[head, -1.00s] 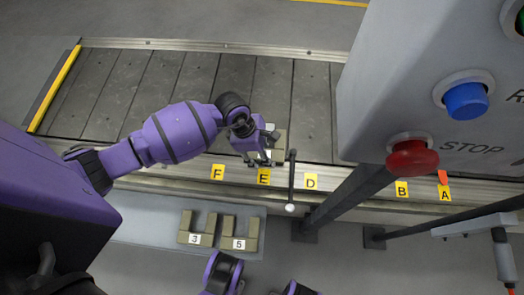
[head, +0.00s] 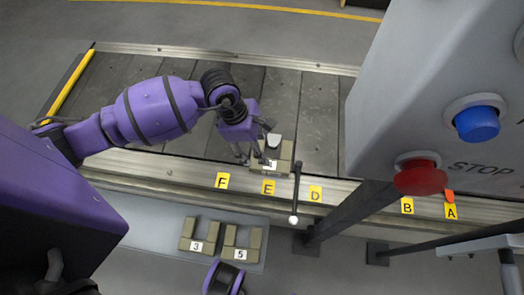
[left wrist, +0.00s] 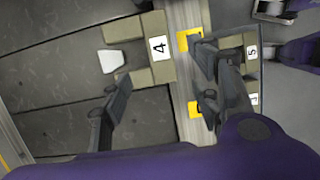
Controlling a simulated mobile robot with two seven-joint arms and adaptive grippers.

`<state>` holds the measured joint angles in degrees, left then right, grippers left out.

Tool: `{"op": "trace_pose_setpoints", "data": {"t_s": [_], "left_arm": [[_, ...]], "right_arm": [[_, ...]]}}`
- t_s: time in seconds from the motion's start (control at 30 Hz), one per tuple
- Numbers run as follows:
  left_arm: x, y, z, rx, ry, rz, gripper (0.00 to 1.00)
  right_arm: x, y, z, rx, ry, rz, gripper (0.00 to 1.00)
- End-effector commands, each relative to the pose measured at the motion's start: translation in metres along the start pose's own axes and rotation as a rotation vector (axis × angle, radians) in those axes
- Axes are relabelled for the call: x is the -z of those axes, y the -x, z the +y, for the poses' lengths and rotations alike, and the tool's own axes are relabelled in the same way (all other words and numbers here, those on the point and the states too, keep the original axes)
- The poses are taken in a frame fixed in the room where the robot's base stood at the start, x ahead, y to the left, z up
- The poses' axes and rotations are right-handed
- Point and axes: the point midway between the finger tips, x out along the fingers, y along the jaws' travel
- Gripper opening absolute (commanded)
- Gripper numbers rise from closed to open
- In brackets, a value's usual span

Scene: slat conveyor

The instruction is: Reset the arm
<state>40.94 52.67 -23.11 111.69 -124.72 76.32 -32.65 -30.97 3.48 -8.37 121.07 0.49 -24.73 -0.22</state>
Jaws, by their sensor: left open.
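My left gripper (head: 256,157) is open above the near edge of the conveyor, at the left side of a tan notched block (head: 286,156) by label E. The block also shows in the left wrist view (left wrist: 125,31), with a white number 4 plate and a pale piece in its notch. In that view the open fingers (left wrist: 165,65) are spread, one on the conveyor side and one on the rail side. The fingers are not closed on the block. My right gripper does not show in the head view; only a purple part of my arm is at the bottom.
Blocks 3 (head: 200,234) and 5 (head: 242,243) lie on a grey plate below the rail. A dark lever (head: 297,190) stands right of the block. A grey control box (head: 420,90) with a blue and a red button fills the right. The slats behind are clear.

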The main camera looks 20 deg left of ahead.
Motion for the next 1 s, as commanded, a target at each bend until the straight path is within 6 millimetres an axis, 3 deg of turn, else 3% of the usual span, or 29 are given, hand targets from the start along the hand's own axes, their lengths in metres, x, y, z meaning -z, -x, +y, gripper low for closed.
{"op": "trace_pose_setpoints", "data": {"t_s": [0.13,0.47,0.57,0.67,0.7,0.8,0.9,1.0], "left_arm": [[0.000,0.011,0.000,0.000,0.000,0.000,0.57],[-0.003,0.012,0.002,-0.007,0.016,-0.012,0.57],[-0.035,0.015,0.001,-0.002,0.083,-0.145,0.57],[-0.095,0.033,-0.006,0.059,0.209,-0.388,0.57],[-0.122,0.043,-0.012,0.106,0.284,-0.506,0.57],[-0.180,0.075,-0.030,0.276,0.567,-0.819,0.57],[-0.203,0.105,-0.029,0.457,0.930,-1.083,0.57],[-0.190,0.120,-0.014,0.625,1.364,-1.292,0.57]], "right_arm": [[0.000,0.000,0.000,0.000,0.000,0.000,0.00],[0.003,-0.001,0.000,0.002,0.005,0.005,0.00],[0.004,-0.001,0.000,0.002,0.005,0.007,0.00],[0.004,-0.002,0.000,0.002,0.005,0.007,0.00],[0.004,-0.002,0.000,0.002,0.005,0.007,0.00],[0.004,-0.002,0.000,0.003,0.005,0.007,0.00],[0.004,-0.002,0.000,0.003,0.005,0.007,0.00],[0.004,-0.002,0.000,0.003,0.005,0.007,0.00]]}}
